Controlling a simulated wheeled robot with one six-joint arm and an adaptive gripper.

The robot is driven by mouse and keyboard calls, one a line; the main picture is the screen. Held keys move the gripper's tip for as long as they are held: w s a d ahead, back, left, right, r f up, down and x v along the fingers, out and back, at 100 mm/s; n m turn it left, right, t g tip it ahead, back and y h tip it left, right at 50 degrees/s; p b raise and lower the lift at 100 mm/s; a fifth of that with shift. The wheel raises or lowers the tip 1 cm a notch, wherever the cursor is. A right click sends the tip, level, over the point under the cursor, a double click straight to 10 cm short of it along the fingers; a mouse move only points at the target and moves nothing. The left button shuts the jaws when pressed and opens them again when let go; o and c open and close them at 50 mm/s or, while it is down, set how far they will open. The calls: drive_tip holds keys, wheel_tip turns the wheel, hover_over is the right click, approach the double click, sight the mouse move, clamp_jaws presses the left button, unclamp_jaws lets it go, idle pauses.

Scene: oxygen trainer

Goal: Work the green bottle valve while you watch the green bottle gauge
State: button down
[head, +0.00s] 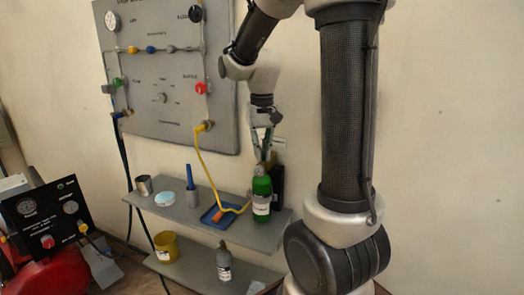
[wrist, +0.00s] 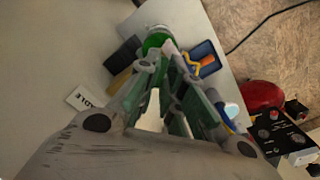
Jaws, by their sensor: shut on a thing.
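The green bottle (head: 262,197) stands upright at the right end of the upper shelf, with a white label on its side and a grey valve (head: 260,170) on top. In the wrist view the green bottle (wrist: 157,40) shows as a round green shoulder beyond the fingertips. My gripper (head: 264,156) points down from above and is shut on the valve at the bottle's top. In the wrist view my gripper (wrist: 160,58) covers most of the valve. I cannot make out which gauge belongs to the green bottle; no readable dial shows at the bottle.
A black block (head: 278,178) stands close behind the bottle. A blue tray (head: 209,217) with an orange-tipped thing lies left of it, with a yellow hose (head: 203,165) running up to the grey wall panel (head: 150,72). A grey bottle (head: 224,262) stands below.

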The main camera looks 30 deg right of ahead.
drive_tip(key=shift+n, duration=1.5)
drive_tip(key=c, duration=1.5)
unclamp_jaws()
drive_tip(key=shift+c, duration=0.2)
drive_tip(key=shift+r, duration=0.1)
wheel_tip(320, 180, up, 12)
